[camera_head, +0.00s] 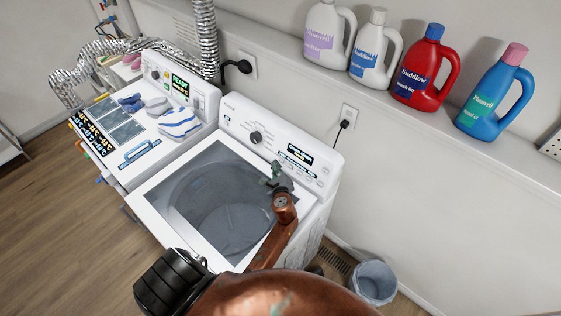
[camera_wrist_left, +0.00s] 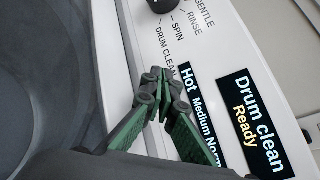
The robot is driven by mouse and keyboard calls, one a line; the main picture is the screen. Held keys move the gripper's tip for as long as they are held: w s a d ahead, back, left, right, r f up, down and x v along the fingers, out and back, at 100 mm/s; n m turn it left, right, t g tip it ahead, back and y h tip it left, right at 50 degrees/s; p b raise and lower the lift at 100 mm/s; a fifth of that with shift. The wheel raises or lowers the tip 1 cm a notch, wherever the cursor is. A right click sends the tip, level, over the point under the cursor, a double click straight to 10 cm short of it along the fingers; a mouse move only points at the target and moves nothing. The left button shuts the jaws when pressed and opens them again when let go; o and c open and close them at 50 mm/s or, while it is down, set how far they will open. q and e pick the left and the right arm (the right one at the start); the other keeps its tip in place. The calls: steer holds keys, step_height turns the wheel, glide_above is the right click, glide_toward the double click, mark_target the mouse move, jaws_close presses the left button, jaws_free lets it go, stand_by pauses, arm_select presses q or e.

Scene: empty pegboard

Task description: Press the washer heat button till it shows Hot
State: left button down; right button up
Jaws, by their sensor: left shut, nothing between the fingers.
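The white washer (camera_head: 233,112) stands in the middle, with a glass lid on top and a control panel along its back. The panel has a black dial (camera_head: 256,138) and a lit display (camera_head: 300,154) with small buttons near it. In the left wrist view, the settings strip (camera_wrist_left: 200,112) reads "Hot", "Medium" and a partly hidden "Norm", beside a screen (camera_wrist_left: 252,122) reading "Drum clean Ready". My left gripper (camera_wrist_left: 163,78) is shut and empty, its tips over the panel beside "Hot". It also shows in the head view (camera_head: 275,176). I cannot make out the heat button; contact is unclear.
A second white machine (camera_head: 205,104) with folded cloths (camera_head: 180,121) on top stands to the left. Several detergent bottles, including a red one (camera_head: 427,70), stand on the ledge behind. A bin (camera_head: 373,281) sits on the floor right of the washer.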

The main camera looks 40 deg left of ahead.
arm_select(q)
steer(key=shift+s+a+r+p, duration=0.1)
steer(key=shift+s+r+p, duration=0.25)
steer(key=shift+s+p, duration=0.4)
steer(key=shift+s+a+r+p, duration=0.1)
steer(key=shift+s+r+p, duration=0.3)
steer(key=shift+s, duration=0.5)
steer(key=shift+s+p, duration=0.4)
steer(key=shift+s, duration=0.35)
steer(key=shift+r, duration=0.1)
